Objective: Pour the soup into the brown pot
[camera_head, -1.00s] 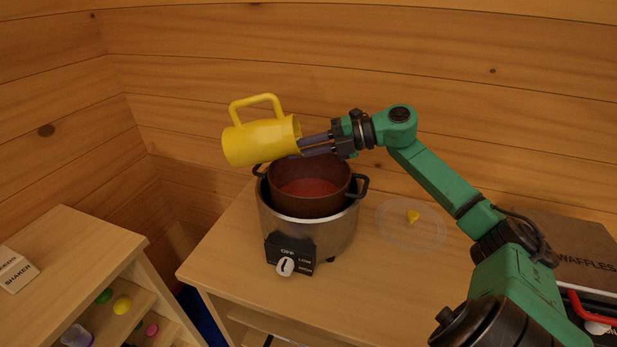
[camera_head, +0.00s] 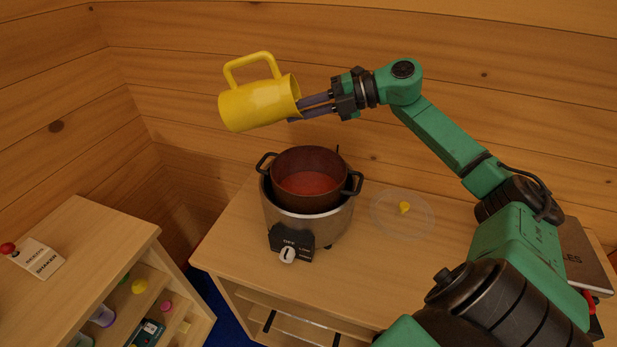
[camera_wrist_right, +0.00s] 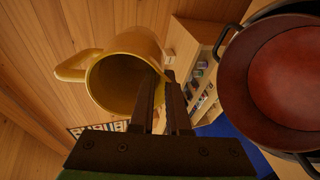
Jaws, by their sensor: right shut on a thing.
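The yellow pitcher (camera_head: 258,104) is held on its side above and a little left of the pot, its handle upward. My right gripper (camera_head: 304,106) is shut on its rim, and the grip also shows in the right wrist view (camera_wrist_right: 168,100). In that view the pitcher's mouth (camera_wrist_right: 125,85) is open toward the camera and no soup shows inside. The brown pot (camera_head: 309,163) sits in a silver cooker (camera_head: 308,223) on the wooden cabinet. Red soup (camera_head: 307,183) is in the pot, which also shows in the wrist view (camera_wrist_right: 285,80). My left gripper is not in view.
A clear lid with a yellow knob (camera_head: 404,208) lies right of the cooker. A shelf unit (camera_head: 80,255) with small items stands at left. The log wall (camera_head: 420,60) is behind.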

